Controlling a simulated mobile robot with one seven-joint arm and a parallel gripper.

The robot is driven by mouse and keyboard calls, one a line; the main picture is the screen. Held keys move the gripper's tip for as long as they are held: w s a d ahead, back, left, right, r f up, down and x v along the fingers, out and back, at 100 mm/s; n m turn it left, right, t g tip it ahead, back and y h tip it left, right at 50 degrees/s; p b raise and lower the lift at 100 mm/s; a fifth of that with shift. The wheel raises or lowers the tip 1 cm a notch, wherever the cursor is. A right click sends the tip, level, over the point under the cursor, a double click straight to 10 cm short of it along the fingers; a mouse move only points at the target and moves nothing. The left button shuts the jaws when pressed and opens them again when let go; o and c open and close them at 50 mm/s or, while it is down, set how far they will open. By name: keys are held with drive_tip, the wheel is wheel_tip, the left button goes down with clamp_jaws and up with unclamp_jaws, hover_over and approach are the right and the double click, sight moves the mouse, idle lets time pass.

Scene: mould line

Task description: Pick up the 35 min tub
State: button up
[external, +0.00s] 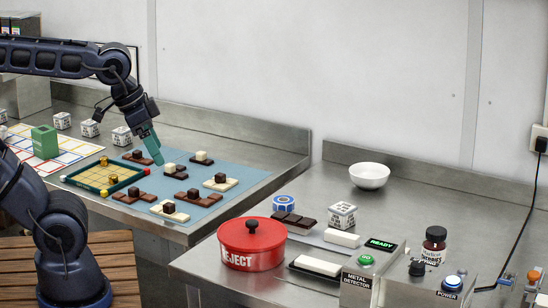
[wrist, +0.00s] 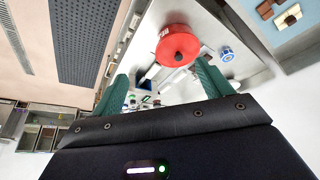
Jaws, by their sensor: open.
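No label reading 35 min can be made out, so I cannot tell which item is the 35 min tub. Small white printed cubes stand at the back left in the external view: one (external: 62,120), a second (external: 90,127) and a third (external: 122,136). Another white printed cube (external: 342,214) stands on the right bench. A round blue-and-white tub (external: 284,202) is beside the red pot; it also shows in the wrist view (wrist: 227,54). My gripper (external: 156,158) has green fingers and is over the blue mat; in the wrist view its fingers (wrist: 161,70) are apart, with nothing seen between them.
The blue mat (external: 240,178) holds several chocolate pieces and a green tray (external: 78,187). On the right bench are a red REJECT pot (external: 252,252), a white bowl (external: 369,176), a brown jar (external: 434,240) and a metal detector box (external: 357,280). A gap separates the benches.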

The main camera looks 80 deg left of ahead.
drive_tip(key=shift+w, duration=0.1)
drive_tip(key=n+g+h, duration=0.2)
drive_tip(key=n+h, duration=0.2)
drive_tip(key=n, duration=2.1)
hover_over(341, 207)
drive_tip(key=s+a, duration=0.1)
drive_tip(key=a, duration=0.2)
wheel_tip(341, 207, down, 19)
drive_tip(key=x, duration=1)
drive_tip(key=shift+s+f, duration=0.25)
drive_tip(key=shift+s, duration=0.15)
drive_tip(key=shift+c, duration=0.5)
